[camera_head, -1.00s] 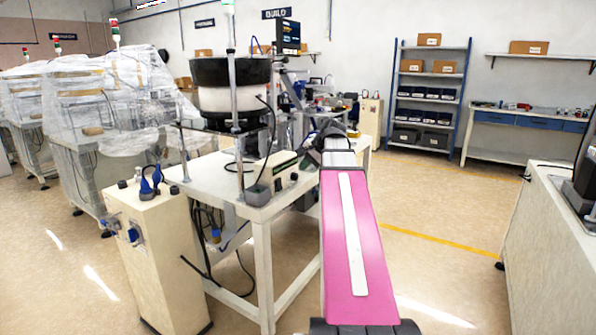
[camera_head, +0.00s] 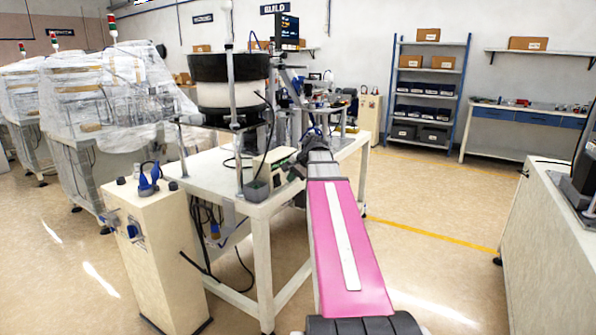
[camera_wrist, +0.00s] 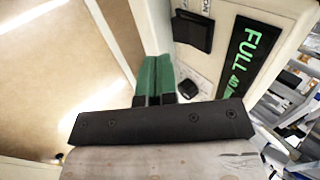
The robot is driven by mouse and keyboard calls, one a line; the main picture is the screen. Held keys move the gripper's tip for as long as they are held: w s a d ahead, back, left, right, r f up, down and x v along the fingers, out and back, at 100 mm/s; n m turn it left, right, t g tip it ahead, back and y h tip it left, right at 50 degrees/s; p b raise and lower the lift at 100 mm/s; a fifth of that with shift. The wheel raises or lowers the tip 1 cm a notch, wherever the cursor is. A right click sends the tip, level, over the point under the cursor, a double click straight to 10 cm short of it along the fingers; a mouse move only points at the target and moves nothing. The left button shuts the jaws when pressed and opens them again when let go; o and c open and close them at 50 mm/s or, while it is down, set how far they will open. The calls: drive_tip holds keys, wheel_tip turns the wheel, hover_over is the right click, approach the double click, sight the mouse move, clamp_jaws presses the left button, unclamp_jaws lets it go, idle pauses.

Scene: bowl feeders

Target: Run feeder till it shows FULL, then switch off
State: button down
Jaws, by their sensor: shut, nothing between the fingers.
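The bowl feeder (camera_head: 228,88), a black and white drum, stands on a white table. Its controller box (camera_head: 268,170) sits at the table's front edge, partly hidden by my arm in the head view. A black rocker switch (camera_wrist: 193,31) is above, and a small black knob (camera_wrist: 187,89) is lower down. My gripper (camera_wrist: 157,62) has green fingers closed together, empty, close to the panel's left edge; I cannot tell whether they touch it.
A beige cabinet (camera_head: 155,250) with a blue-handled part on top stands left of the table. Plastic-wrapped machines (camera_head: 95,95) are further left. A blue shelf (camera_head: 425,90) and a workbench (camera_head: 520,115) are at the back right.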

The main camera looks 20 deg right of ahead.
sight(278, 180)
drive_tip(key=shift+w+a+f, duration=0.5)
drive_tip(key=shift+w+a, duration=0.15)
drive_tip(key=shift+w, duration=0.2)
drive_tip(key=shift+w+a+f, duration=0.45)
drive_tip(key=shift+w+a, duration=0.2)
drive_tip(key=shift+w, duration=0.15)
drive_tip(key=shift+w+a+f+t+y, duration=0.1)
drive_tip(key=shift+w+f+t+y, duration=0.1)
drive_tip(key=shift+t+y, duration=0.15)
drive_tip(key=shift+r, duration=0.9)
drive_tip(key=shift+s, duration=0.1)
